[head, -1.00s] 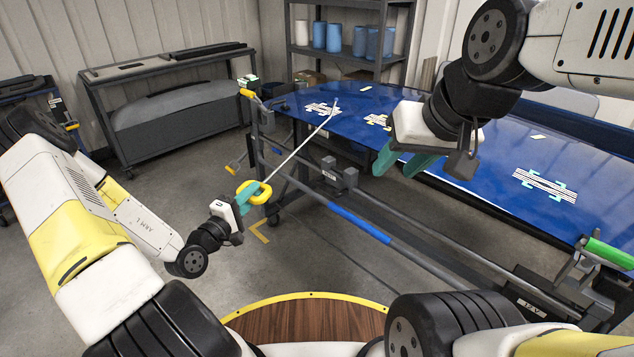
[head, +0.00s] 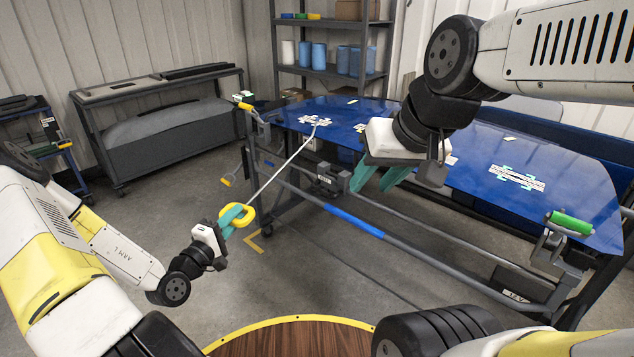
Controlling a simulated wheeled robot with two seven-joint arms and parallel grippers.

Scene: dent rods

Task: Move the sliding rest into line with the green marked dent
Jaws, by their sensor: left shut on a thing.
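The sliding rest (head: 331,180) is a dark grey block on the rail along the blue panel's near edge, toward the left. A dent marker with green corner brackets (head: 517,177) lies on the right part of the blue panel (head: 455,195), well right of the rest. My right gripper (head: 380,178) has its teal fingers apart and empty, just right of the rest; contact cannot be told. My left gripper (head: 232,218) is shut on the yellow ring handle (head: 247,215) of a thin pale rod (head: 280,172), whose far end reaches the panel's left marker (head: 314,120).
A green-ended clamp (head: 570,222) sits at the panel's right end and a yellow-ended one (head: 243,105) at its left. A lower rail with a blue sleeve (head: 354,221) runs below. My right arm partly covers the middle of the panel.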

